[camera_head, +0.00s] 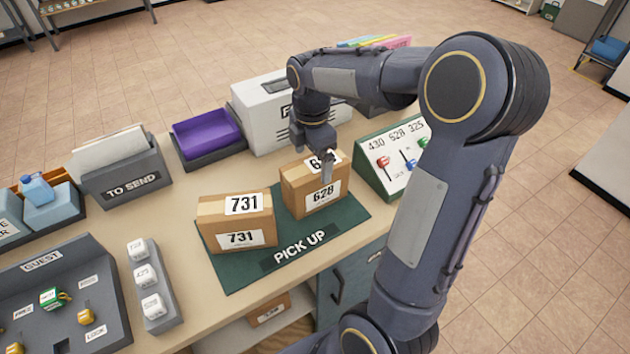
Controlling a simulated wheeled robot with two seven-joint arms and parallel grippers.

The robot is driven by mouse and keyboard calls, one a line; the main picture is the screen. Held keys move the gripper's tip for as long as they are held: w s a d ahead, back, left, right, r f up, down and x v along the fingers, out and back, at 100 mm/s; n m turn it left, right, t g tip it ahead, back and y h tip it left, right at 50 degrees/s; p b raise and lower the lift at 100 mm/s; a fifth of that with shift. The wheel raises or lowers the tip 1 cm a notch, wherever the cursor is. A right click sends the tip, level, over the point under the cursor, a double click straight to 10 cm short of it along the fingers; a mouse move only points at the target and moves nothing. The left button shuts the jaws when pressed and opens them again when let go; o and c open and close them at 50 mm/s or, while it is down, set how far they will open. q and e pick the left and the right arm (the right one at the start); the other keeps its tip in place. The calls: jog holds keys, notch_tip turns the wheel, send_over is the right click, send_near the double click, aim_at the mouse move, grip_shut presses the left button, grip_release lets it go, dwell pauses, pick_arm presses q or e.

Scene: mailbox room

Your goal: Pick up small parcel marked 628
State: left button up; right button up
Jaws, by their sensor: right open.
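The small parcel marked 628 (302,196) is a brown box with white labels on its top and front. It stands on the green PICK UP mat (232,276) on the counter. My right gripper (326,170) points down over the parcel's top right part and covers some of its top label. It is open; whether its fingers touch the parcel cannot be told. Another brown parcel marked 731 (222,213) stands on the mat to the left, a little apart. My left gripper is not in view.
A white box (250,105) and a purple tray (205,133) stand behind the parcels. A key board (372,177) with numbered keys is close on the right. A TO SEND bin (120,184) and a GUEST tray (100,285) are left. The mat's front is clear.

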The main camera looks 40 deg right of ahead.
jog(key=f, duration=0.7)
jog(key=shift+s+d+f+p, duration=0.1)
jog(key=shift+d+f+p, duration=0.2)
jog(key=shift+d+f, duration=0.05)
jog(key=c, duration=1.4)
